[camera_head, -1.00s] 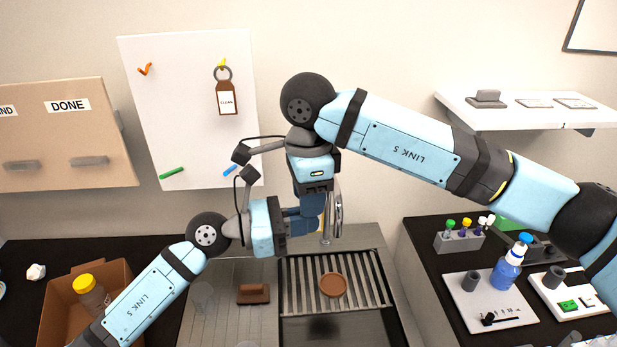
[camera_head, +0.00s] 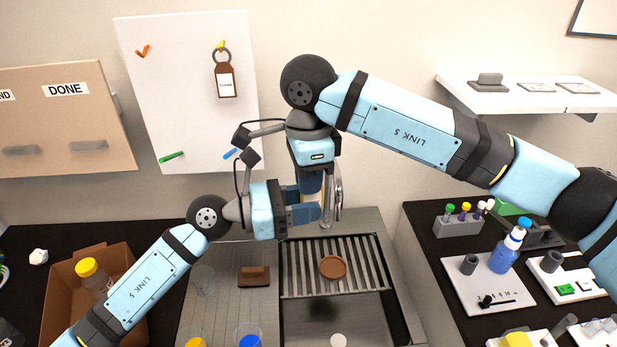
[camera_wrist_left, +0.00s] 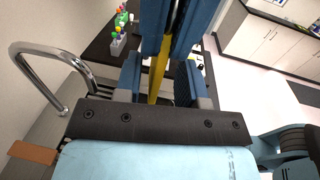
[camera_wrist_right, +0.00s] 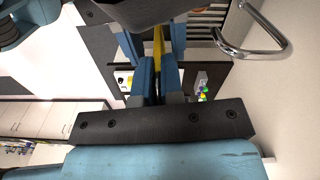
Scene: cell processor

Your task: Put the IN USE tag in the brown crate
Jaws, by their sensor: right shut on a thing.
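A thin yellow strip, probably the IN USE tag seen edge-on (camera_wrist_left: 158,78), stands between the fingers of both grippers in front of the sink. Its lettering is hidden. My right gripper (camera_wrist_right: 157,78) is shut on it from above. My left gripper (camera_head: 308,213) reaches in from the left, close under the right one. Its fingers are apart in the left wrist view, one on each side of the strip. The brown crate (camera_head: 60,300) is at the lower left, open at the top, with a yellow-capped bottle (camera_head: 90,275) inside. My left arm covers part of it.
A brown CLEAN tag (camera_head: 225,80) hangs on the white board (camera_head: 185,110) behind. The sink (camera_head: 345,310) with its rack and a curved tap (camera_head: 336,200) lie below and behind the grippers. A rack of tubes (camera_head: 458,227) and a blue bottle (camera_head: 505,255) stand at right.

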